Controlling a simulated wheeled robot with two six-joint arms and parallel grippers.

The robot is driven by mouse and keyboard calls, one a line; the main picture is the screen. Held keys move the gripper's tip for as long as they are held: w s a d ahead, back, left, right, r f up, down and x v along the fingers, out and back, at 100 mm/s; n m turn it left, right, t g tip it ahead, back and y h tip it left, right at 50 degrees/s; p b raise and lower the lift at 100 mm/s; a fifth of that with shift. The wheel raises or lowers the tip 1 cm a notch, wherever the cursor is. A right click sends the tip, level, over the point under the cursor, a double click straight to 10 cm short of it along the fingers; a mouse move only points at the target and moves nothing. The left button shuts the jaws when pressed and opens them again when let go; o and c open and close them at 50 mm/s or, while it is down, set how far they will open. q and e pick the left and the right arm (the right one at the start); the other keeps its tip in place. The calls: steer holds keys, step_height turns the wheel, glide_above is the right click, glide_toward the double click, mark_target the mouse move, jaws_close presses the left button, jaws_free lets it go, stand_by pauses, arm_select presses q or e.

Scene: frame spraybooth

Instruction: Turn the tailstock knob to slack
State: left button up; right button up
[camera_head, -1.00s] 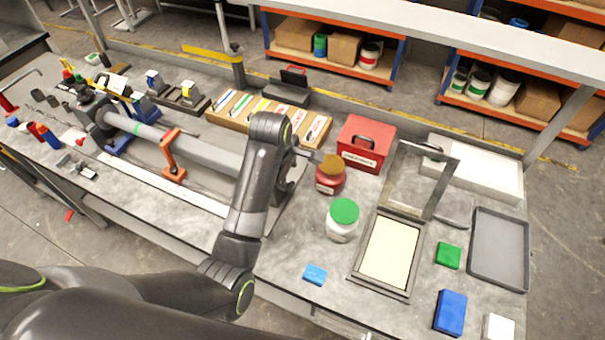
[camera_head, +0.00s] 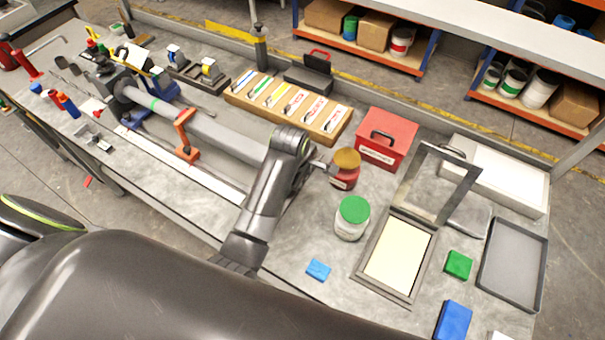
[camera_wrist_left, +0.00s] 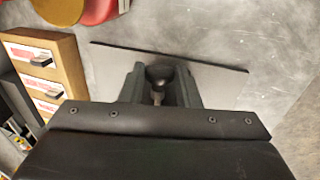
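A long grey tube (camera_head: 215,132) lies along the fixture on the bench. Its right end and the tailstock area are hidden behind my left arm in the head view. My left gripper sits under the wrist there, its fingers mostly hidden (camera_head: 303,178). In the left wrist view its two dark fingers (camera_wrist_left: 160,88) stand apart and point down over a grey plate. A dark rounded part, perhaps the tailstock knob (camera_wrist_left: 160,73), shows between them with a paler stem. I cannot tell whether the fingers touch it. My right gripper is not in view.
A red jar with an orange lid (camera_head: 346,170) stands just right of the wrist, near a red box (camera_head: 386,138). A white jar with a green lid (camera_head: 352,217) stands nearer. A wooden box with labelled cards (camera_head: 330,128) lies behind. An orange bracket (camera_head: 186,137) stands by the tube.

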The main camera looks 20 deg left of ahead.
arm_select(q)
steer(key=c, duration=0.4)
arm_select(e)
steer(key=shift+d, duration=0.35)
arm_select(q)
steer(key=shift+s+f, duration=0.1)
steer(key=t, duration=0.2)
steer(key=shift+s+f+t, duration=0.15)
steer(key=shift+s+t, duration=0.1)
steer(key=shift+t, duration=0.05)
steer(key=t, duration=0.1)
steer(key=t+h+b, duration=0.1)
steer(key=shift+s+f+t, duration=0.15)
steer(key=shift+f+t, duration=0.05)
steer(key=shift+t, duration=0.1)
steer(key=shift+t+b, duration=0.4)
steer(key=shift+t, duration=0.4)
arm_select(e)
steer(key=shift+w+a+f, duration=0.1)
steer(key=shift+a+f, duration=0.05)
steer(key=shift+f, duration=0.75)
